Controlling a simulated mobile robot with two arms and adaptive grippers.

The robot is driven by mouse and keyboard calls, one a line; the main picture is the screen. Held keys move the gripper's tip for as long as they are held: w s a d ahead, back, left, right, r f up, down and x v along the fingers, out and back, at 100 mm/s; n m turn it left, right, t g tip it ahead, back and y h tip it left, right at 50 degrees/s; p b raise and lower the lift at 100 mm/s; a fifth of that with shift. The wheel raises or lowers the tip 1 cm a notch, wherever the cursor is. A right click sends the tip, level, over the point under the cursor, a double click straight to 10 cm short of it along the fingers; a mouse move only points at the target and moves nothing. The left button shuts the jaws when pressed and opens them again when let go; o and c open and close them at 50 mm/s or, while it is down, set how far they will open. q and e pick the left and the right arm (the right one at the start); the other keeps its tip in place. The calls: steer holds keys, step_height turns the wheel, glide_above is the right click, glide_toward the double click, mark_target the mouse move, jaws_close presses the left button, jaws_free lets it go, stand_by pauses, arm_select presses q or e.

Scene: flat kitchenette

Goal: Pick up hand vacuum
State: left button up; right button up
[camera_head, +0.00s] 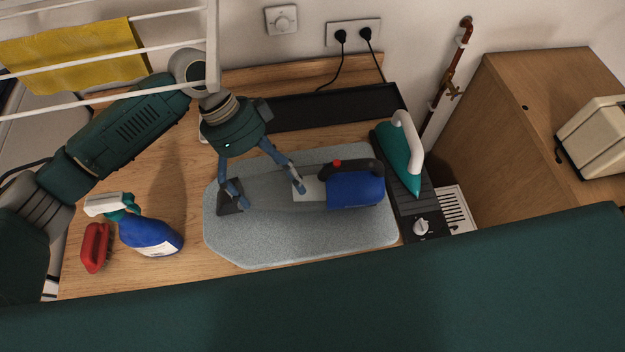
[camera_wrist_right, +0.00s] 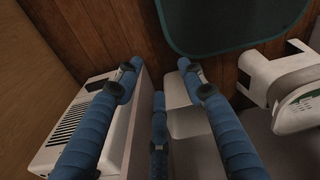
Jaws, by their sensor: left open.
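My left gripper (camera_head: 266,190) is open above the nozzle, one finger near the dark tip and one near the pale section. I cannot tell whether the fingers touch it. My right gripper (camera_wrist_right: 155,80) shows only in the right wrist view, its fingers spread with nothing between them.
A teal iron (camera_head: 402,160) stands to the right on a dark base. A black tray (camera_head: 330,107) lies behind. White drying-rack bars (camera_head: 110,55) hang close to my left arm.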

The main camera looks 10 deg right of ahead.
mark_target(284, 196)
arm_select(q)
steer(key=p+x, duration=0.2)
steer(key=x, duration=0.3)
steer(key=shift+r, duration=0.1)
steer(key=shift+f, duration=0.25)
steer(key=c, duration=1.5)
steer(key=shift+d+r, duration=0.15)
steer(key=shift+c, duration=0.9)
